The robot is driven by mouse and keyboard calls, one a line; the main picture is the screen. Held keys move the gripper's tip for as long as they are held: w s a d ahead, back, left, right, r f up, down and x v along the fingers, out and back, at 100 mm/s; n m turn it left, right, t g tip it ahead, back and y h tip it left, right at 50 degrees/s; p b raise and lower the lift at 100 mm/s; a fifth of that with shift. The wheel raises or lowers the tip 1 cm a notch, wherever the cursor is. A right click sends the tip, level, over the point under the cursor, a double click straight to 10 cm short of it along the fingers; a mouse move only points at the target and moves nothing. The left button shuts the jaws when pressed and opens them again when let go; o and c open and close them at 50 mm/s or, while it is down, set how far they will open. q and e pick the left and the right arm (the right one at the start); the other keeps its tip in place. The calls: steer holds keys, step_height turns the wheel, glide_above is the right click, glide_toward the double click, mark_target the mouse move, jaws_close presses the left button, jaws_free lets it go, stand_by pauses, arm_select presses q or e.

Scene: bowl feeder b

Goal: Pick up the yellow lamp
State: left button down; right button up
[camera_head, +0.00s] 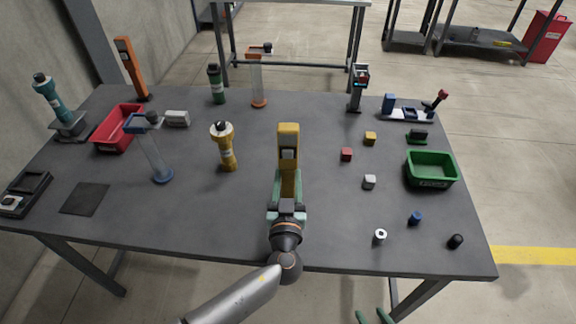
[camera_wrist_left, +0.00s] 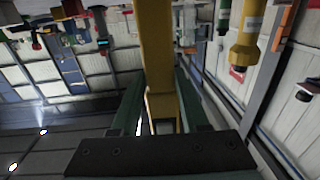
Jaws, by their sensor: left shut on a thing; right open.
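The yellow lamp (camera_head: 288,135) is a tall yellow bar with a grey part on its face, at the middle of the table. My left gripper (camera_head: 287,192) is shut on its lower part, with a green finger on each side. In the left wrist view the yellow bar (camera_wrist_left: 158,45) runs between the green fingers (camera_wrist_left: 160,108). The lamp looks upright. Its bottom end is hidden, and I cannot tell whether it touches the table. My right gripper (camera_head: 373,316) shows only as green fingertips, apart and empty, below the table's front edge.
Right are small cubes, including a red one (camera_head: 346,155), and a green bin (camera_head: 432,170). A red bin (camera_head: 118,130) is at left. The front middle-left is clear.

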mark_target(288, 146)
arm_select(q)
steer(key=shift+r, duration=0.1)
step_height(288, 146, up, 10)
steer(key=shift+f+p, duration=0.1)
steer(key=shift+p, duration=0.25)
stand_by(0.4)
steer(key=shift+b, duration=0.4)
steer(key=shift+d, duration=0.1)
